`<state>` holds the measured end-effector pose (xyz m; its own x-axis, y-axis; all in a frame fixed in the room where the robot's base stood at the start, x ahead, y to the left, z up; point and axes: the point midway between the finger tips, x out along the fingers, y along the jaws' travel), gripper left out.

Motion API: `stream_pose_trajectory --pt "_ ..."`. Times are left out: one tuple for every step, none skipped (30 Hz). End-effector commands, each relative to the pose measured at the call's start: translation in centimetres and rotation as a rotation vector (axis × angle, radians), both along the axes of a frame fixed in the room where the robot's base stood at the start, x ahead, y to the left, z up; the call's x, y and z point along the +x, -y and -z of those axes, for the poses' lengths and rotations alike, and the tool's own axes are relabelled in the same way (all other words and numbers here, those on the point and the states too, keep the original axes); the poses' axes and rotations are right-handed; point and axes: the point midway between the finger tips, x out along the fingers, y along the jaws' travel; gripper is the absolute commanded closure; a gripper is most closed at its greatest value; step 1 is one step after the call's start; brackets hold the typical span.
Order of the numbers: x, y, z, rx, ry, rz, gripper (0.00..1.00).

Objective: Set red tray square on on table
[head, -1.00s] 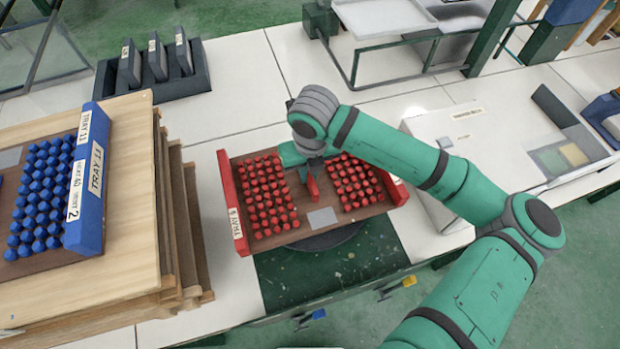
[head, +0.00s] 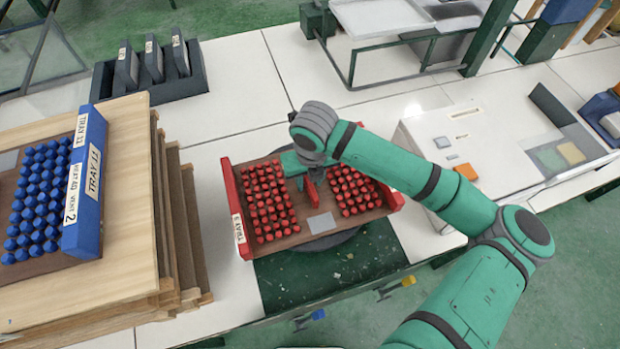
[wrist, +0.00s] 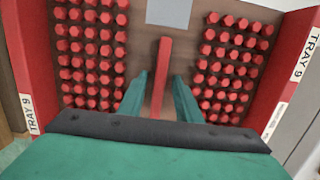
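The red tray (head: 240,232), labelled TRAY 9, has red end walls and a brown base with two blocks of red pegs. It rests on a dark round disc (head: 335,240) over a dark green panel in the white table. Its front edge runs roughly parallel to the table's front edge. Narrow gaps show between fingers and handle. Fingertip depth is unclear.
A stack of wooden boards (head: 135,115) with a blue tray (head: 88,190) stands close on the left. A white machine (head: 425,130) is close on the right. A black rack (head: 165,82) and a metal frame (head: 385,45) stand behind. White table shows behind the red tray.

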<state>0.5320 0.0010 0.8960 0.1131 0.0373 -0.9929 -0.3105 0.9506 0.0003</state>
Motion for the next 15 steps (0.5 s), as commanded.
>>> stream_pose_trajectory --pt "0.0 -0.1 0.0 0.000 0.000 -0.002 0.69" --pt "0.0 -0.1 0.0 0.000 0.000 -0.002 0.69" --pt "0.0 -0.2 -0.1 0.000 0.001 -0.003 0.69" --pt "0.0 -0.2 -0.3 0.000 0.001 -0.003 0.69" --pt "0.0 -0.1 -0.5 0.000 0.001 -0.003 0.69" --pt "0.0 -0.1 -0.8 -0.001 0.002 -0.003 0.69" --pt "-0.1 -0.1 -1.2 -0.001 0.002 -0.003 0.69" --pt "-0.1 0.0 -1.6 -0.001 0.002 -0.003 0.69" --pt "-0.1 0.1 -2.2 -0.002 0.004 -0.002 0.69" --pt "-0.2 0.1 -2.8 -0.001 0.004 -0.002 0.69" --pt "-0.3 0.2 -3.3 -0.002 0.003 -0.001 0.69" --pt "-0.3 0.3 -4.2 -0.003 0.004 0.000 0.69" --pt "-0.4 0.3 -4.8 -0.003 0.004 0.001 0.69" --pt "-0.5 0.4 -5.4 -0.003 0.004 0.000 0.69" --pt "-0.6 0.4 -6.3 -0.002 0.005 0.001 0.69"
